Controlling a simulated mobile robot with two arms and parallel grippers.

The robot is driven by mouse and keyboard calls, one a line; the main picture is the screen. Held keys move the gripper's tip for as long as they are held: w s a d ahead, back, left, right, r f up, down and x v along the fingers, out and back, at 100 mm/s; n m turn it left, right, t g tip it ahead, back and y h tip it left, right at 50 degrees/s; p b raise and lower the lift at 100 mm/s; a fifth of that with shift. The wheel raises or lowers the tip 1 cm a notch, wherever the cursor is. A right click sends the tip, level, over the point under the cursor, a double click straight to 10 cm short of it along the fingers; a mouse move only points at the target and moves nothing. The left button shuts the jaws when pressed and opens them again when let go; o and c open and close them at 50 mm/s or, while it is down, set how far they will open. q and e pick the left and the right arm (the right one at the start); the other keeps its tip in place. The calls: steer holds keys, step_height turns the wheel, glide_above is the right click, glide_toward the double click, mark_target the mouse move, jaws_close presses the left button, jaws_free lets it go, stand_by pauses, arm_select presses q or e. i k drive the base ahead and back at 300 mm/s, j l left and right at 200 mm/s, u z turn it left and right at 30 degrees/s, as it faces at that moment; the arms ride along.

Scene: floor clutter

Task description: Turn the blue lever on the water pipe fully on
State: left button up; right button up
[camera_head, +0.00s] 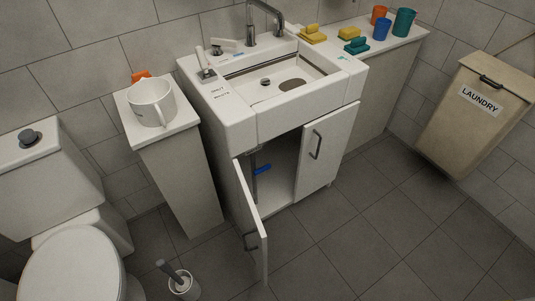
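The blue lever (263,170) shows inside the cabinet under the sink. It sits on a dark upright water pipe (254,184) just inside the opening. It looks roughly sideways, slightly tilted, but it is too small to tell its exact setting. The left cabinet door (249,221) stands wide open toward me. Neither of my grippers is in view.
A toilet (75,262) and a toilet brush in its holder (184,286) stand at left. A narrow white stand (181,180) with a white mug (152,102) is beside the sink (275,100). A laundry hamper (472,125) is at right. Floor (345,245) in front is clear.

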mark_target(265, 168)
steer(key=i, duration=0.15)
steer(key=u, duration=0.35)
steer(key=l+u, duration=0.25)
steer(key=u, duration=0.2)
steer(key=l+u, duration=0.25)
steer(key=u, duration=0.2)
steer(key=l+u, duration=0.3)
steer(key=u, duration=0.15)
steer(key=l+u, duration=0.25)
steer(key=u, duration=0.2)
steer(key=k+l+u, duration=0.1)
steer(key=u, duration=0.35)
steer(key=l, duration=0.1)
